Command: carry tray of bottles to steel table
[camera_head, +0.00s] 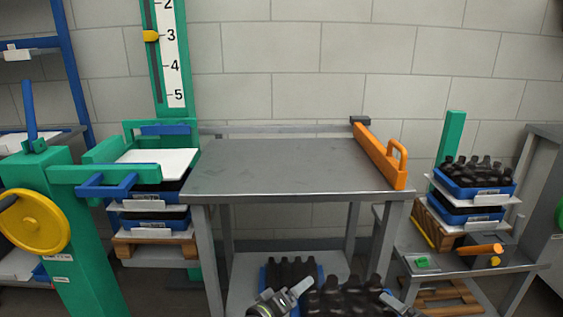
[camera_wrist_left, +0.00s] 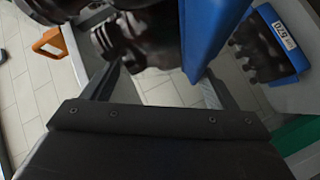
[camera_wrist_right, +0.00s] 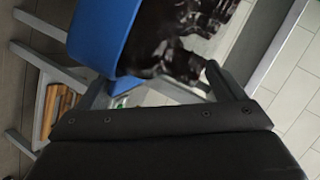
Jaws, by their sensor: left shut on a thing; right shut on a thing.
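The held blue tray shows in the left wrist view (camera_wrist_left: 208,38) and in the right wrist view (camera_wrist_right: 102,32). Its dark bottles (camera_head: 345,297) show at the bottom of the head view, in front of the steel table (camera_head: 280,168). My left gripper (camera_head: 296,290) is shut on the tray at its left side. My right gripper (camera_head: 396,303) is shut on it at its right side. The tray is below the level of the tabletop. The tray's base is hidden. The steel tabletop is bare in its middle, with an orange handled bar (camera_head: 382,158) along its right edge.
Another blue tray with bottles (camera_head: 268,276) is low by the table's lower shelf; it also shows in the left wrist view (camera_wrist_left: 282,42). A green stand with a yellow wheel (camera_head: 32,221) is at left. Stacked bottle trays (camera_head: 478,186) stand on a side table at right.

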